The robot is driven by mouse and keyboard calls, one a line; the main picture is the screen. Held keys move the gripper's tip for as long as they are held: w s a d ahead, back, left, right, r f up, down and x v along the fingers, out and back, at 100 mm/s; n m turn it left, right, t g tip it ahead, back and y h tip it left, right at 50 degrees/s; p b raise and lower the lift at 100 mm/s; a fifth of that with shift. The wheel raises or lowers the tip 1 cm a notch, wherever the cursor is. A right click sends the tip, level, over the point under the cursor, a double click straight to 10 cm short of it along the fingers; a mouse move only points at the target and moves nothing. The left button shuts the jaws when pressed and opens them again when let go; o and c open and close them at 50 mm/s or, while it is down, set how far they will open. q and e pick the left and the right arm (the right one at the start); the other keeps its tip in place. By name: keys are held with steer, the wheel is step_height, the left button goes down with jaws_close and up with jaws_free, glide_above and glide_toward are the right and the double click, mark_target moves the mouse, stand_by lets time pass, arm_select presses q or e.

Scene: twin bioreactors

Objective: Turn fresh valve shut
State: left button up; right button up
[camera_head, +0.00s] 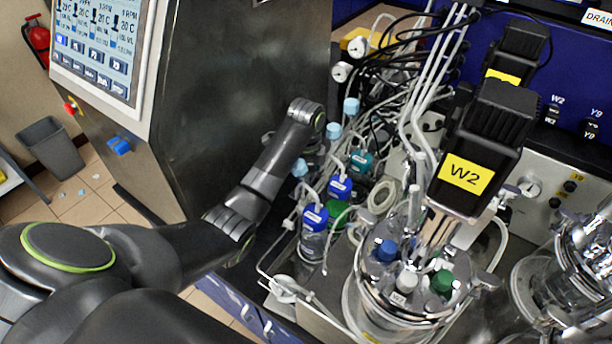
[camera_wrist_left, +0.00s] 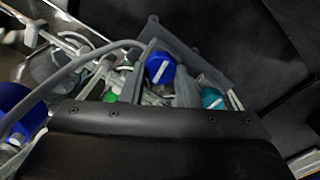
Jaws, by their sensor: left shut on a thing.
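A round blue cap with a white stripe (camera_wrist_left: 160,68) shows in the left wrist view, between the grey fingers of my left gripper (camera_wrist_left: 164,78). The gripper is shut on this blue cap; the exact contact is partly hidden. A teal cap with a white stripe (camera_wrist_left: 212,98) is just right of the fingers. In the head view, blue caps (camera_head: 315,217) and a teal cap (camera_head: 360,162) sit on bottles beyond my left arm, whose fingers I cannot make out there. No label shows which cap is the fresh valve. My right gripper is not in view.
A glass vessel (camera_head: 385,300) with a black motor marked W2 (camera_head: 487,150) stands right of the bottles. Tubes and cables (camera_head: 400,85) crowd the area behind. A steel cabinet with a screen (camera_head: 95,40) is at the left. A grey bin (camera_head: 52,150) stands on the floor.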

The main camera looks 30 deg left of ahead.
arm_select(q)
steer(key=shift+w+r+m, duration=0.1)
steer(key=shift+r+m, duration=0.05)
steer(key=shift+m, duration=0.65)
steer(key=o, duration=1)
steer(key=shift+c, duration=0.2)
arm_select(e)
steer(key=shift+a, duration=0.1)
